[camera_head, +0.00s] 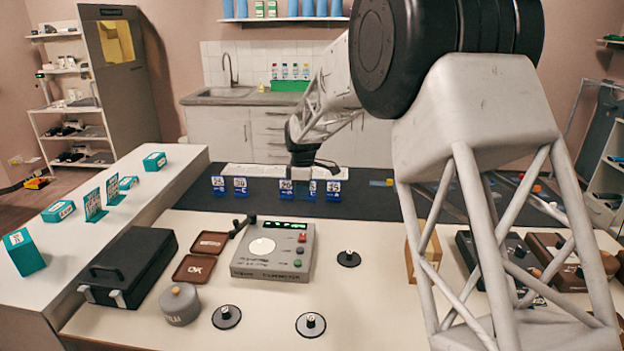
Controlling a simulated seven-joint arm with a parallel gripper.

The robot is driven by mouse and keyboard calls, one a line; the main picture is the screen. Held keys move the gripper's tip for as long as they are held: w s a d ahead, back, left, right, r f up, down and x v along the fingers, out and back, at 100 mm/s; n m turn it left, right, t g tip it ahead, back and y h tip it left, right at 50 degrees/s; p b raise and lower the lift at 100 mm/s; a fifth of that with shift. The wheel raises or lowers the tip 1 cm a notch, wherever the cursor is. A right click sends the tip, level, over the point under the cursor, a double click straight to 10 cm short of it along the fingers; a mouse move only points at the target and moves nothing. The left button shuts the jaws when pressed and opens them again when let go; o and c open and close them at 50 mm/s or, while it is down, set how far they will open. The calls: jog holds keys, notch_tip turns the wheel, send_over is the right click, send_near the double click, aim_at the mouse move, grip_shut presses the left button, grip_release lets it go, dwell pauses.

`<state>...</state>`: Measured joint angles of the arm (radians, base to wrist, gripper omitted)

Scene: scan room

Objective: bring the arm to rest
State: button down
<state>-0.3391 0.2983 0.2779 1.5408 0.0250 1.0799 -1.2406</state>
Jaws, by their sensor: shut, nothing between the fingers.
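My arm comes in from the right and fills much of the right side of the head view. It reaches across to the dark mat (190,205) at the back of the work table. My gripper (303,171) points down just above and behind a row of small blue numbered boxes (286,188) on that mat. Its fingers are small and dark here, and it looks shut with nothing in it. I cannot tell how much space lies between it and the boxes.
A grey console (272,262) with dial and buttons stands mid-table, beside two brown trays (194,268) and a black case (130,262). Round knobs (311,324) sit in front. Teal boxes (24,252) stand on the left counter. Dark devices (555,247) lie behind my arm at right.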

jog(key=s+d+r+m+t, duration=0.1)
jog(key=s+d+r+m, duration=0.5)
jog(key=s+d, duration=0.55)
jog(key=s+d+r+m+t, duration=0.1)
jog(key=s+d+r+m, duration=0.2)
jog(key=s+d+r, duration=0.85)
jog(key=s+d+f+m, duration=0.2)
jog(key=s+m, duration=0.1)
jog(key=s, duration=0.7)
jog(key=s+d+f+m, duration=0.2)
jog(key=s+f+m, duration=0.1)
jog(key=s, duration=0.6)
jog(key=s+d+f+m+t, duration=0.1)
jog(key=s+d+f+m, duration=0.1)
jog(key=s, duration=0.8)
jog(key=shift+s+d+f+m, duration=0.4)
jog(key=shift+f+m, duration=0.1)
jog(key=shift+m, duration=0.1)
jog(key=shift+w, duration=0.15)
